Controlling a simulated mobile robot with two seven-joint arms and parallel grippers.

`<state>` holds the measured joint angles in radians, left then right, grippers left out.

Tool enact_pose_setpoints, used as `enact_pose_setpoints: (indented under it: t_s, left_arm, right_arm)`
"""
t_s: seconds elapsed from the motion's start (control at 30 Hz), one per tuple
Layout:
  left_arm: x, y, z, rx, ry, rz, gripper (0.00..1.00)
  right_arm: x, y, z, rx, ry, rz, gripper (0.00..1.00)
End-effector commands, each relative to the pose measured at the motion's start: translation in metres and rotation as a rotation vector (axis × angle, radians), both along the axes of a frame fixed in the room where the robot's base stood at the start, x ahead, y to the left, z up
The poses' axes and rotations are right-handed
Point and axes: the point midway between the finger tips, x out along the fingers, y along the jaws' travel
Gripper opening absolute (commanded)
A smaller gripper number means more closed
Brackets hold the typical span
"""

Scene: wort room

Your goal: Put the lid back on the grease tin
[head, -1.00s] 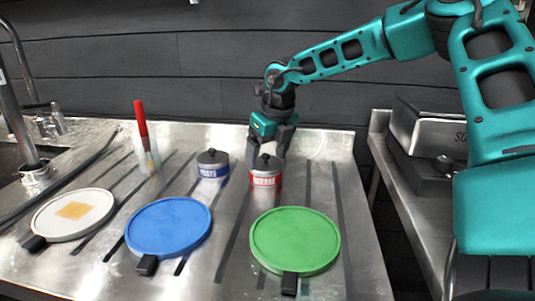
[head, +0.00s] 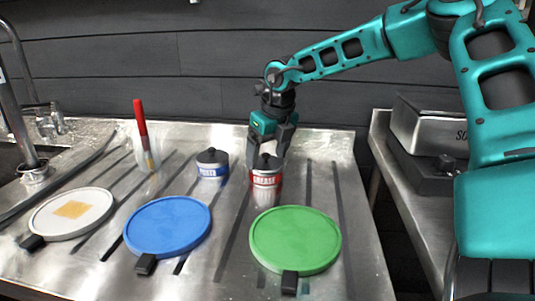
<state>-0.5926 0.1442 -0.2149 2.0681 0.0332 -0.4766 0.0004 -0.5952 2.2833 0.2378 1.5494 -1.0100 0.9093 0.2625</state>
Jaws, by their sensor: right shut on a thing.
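The grease tin (head: 267,181), silver with a red label, stands upright on the steel counter behind the green disc. Its dark knobbed lid (head: 266,162) is at the tin's mouth, between the fingers of my right gripper (head: 267,154). The gripper points down and is shut on the lid. The lid looks level and in line with the tin; whether it is fully seated I cannot tell, as the fingers hide part of its edge. My left gripper is out of view.
A blue-labelled tin (head: 212,163) with a dark lid stands left of the grease tin. Green (head: 295,240), blue (head: 168,227) and white (head: 100,209) discs lie in front. A red-handled tool (head: 142,120) stands in a clear holder. A scale (head: 430,135) is at the right.

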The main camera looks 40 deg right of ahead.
Motion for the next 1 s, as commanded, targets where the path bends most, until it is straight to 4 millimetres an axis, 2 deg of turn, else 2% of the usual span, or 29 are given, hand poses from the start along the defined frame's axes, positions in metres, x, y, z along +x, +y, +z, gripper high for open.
enact_pose_setpoints:
  t_s: [0.37, 0.4, 0.6, 1.0]
  left_arm:
    - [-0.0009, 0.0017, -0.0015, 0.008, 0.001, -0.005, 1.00]
    - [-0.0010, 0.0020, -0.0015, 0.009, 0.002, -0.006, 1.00]
    - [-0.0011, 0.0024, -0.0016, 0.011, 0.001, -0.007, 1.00]
    - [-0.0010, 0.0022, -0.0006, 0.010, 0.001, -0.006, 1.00]
  right_arm:
    - [0.0000, 0.0000, 0.0002, 0.000, 0.000, 0.000, 0.53]
    - [0.0000, 0.0000, 0.0002, 0.000, 0.000, 0.000, 0.83]
    - [0.0000, 0.0001, 0.0000, 0.000, 0.000, 0.000, 1.00]
    - [-0.0001, 0.0000, 0.0014, 0.000, 0.001, 0.000, 1.00]
